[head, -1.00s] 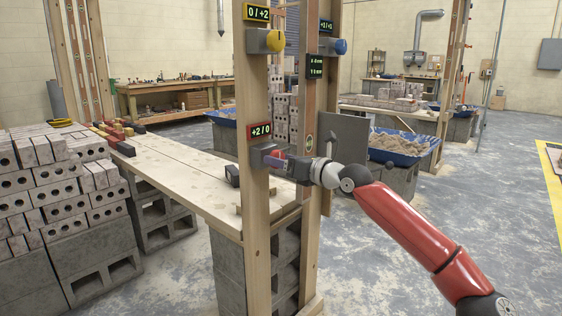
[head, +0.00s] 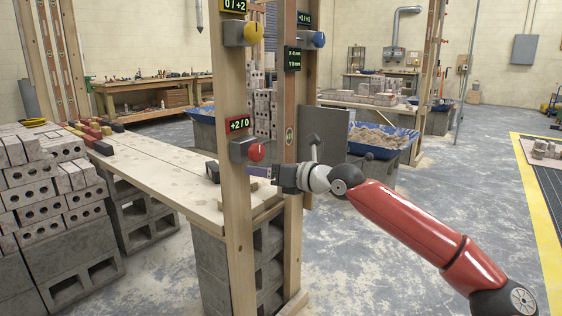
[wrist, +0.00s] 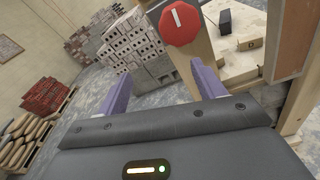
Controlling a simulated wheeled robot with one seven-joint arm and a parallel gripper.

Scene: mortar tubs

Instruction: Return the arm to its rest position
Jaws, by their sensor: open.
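My gripper (head: 258,171) is at the end of my red arm, beside the wooden post that carries the red knob (head: 257,151). Its two purple fingers are apart and empty in the wrist view (wrist: 160,74). The red knob shows there too (wrist: 180,25), beyond the fingertips and apart from them. In the head view the fingers sit just below and right of the knob. The display (head: 239,124) above the knob reads +2/0. My arm reaches in from the lower right, partly stretched out.
A yellow knob (head: 253,32) and a blue knob (head: 318,39) sit higher on the posts. A plank table (head: 165,170) stands left, beside stacked blocks (head: 45,190). A blue mortar tub (head: 398,142) is behind my gripper. Open floor (head: 420,200) lies to the right.

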